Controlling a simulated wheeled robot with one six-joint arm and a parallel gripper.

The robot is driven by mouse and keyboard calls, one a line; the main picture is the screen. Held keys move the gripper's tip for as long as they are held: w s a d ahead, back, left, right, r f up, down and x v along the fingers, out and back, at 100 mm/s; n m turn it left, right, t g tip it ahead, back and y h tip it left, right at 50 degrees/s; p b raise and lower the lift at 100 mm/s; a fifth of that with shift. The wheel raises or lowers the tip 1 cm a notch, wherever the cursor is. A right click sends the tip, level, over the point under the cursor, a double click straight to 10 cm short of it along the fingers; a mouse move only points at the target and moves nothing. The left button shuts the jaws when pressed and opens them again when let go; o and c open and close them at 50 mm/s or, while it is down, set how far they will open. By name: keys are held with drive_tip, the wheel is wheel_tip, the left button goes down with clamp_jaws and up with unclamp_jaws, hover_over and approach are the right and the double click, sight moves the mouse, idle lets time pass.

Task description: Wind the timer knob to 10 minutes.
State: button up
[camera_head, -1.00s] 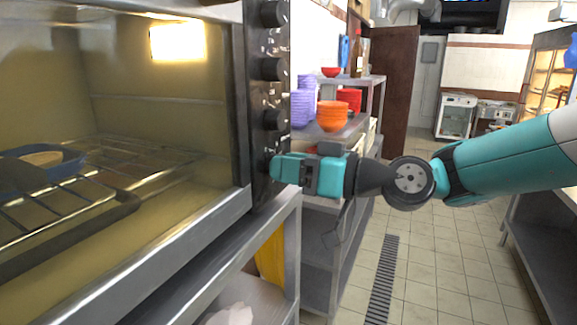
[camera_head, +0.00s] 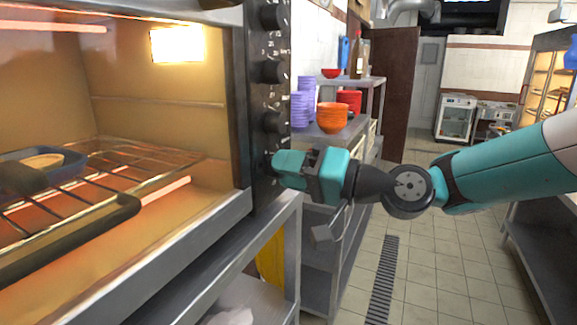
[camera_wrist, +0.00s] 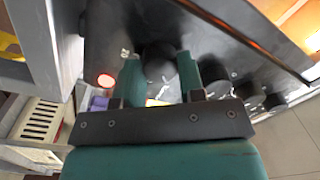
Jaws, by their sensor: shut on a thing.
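The oven's dark control panel (camera_head: 261,95) carries a column of black knobs. The lowest one, the timer knob (camera_wrist: 158,62), sits between the two teal fingers of my gripper (camera_wrist: 160,80) in the wrist view. My gripper (camera_head: 278,166) is shut on it, and in the head view the fingers mostly hide it. A round red light (camera_wrist: 105,80) is lit on the panel near the knob. The panel markings around the knob are too small and covered to read the setting.
Three other knobs sit above; the nearest (camera_head: 271,122) is close over my gripper. The oven (camera_head: 160,130) glows inside, with a blue dish (camera_head: 70,158) on its rack. A shelf with purple (camera_head: 304,100) and orange bowls (camera_head: 332,117) stands behind my gripper. The tiled floor at right is clear.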

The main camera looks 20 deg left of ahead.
drive_tip(key=shift+m+t+p, duration=0.3)
drive_tip(key=shift+m+p, duration=1.5)
drive_tip(key=shift+m, duration=2.1)
drive_tip(key=shift+f, duration=0.1)
drive_tip(key=o, duration=0.9)
drive_tip(key=shift+d, duration=0.1)
